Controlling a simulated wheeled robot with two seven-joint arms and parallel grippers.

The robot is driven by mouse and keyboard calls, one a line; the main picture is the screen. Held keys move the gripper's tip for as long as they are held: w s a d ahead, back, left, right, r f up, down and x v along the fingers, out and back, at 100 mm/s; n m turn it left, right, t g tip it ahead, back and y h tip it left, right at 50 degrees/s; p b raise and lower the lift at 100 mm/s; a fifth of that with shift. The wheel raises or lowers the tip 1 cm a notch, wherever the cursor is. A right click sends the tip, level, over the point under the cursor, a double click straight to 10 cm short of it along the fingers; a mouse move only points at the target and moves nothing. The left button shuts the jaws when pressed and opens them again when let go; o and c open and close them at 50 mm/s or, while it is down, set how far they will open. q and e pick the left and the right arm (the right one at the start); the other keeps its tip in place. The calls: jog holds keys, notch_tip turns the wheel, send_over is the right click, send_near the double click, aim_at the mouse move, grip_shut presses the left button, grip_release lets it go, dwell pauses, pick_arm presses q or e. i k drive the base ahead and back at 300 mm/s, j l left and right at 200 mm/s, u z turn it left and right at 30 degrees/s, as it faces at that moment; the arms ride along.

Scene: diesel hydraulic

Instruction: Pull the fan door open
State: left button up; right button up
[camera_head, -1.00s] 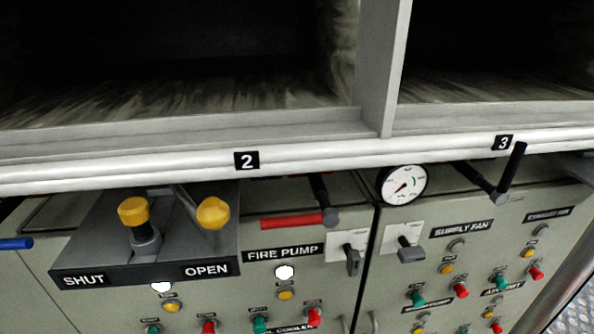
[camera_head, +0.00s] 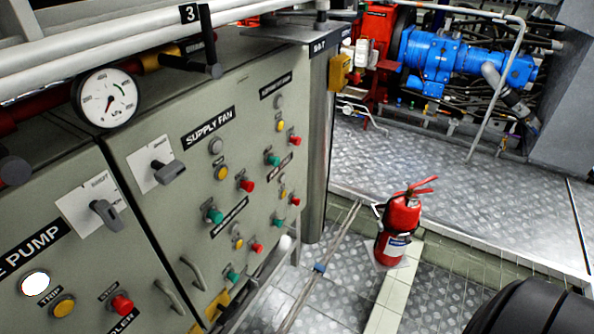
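The fan door is the grey-green cabinet panel (camera_head: 165,215) labelled SUPPLY FAN, in the left half of the head view. It carries a black rotary switch, several green, red and yellow buttons, and a second column of controls at its right. A small curved pull handle (camera_head: 194,272) sits low near its left edge. The panel looks flush with the cabinet front. Neither of my grippers shows.
The FIRE PUMP panel (camera_head: 75,265) adjoins at left, with its own handle (camera_head: 168,297). A round gauge (camera_head: 107,97) sits above. A red fire extinguisher (camera_head: 399,228) stands on the floor at right. Blue machinery (camera_head: 455,57) is behind. Open metal flooring (camera_head: 440,165) lies between.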

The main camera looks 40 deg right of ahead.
aim_at(225, 131)
jog(key=z, duration=0.85)
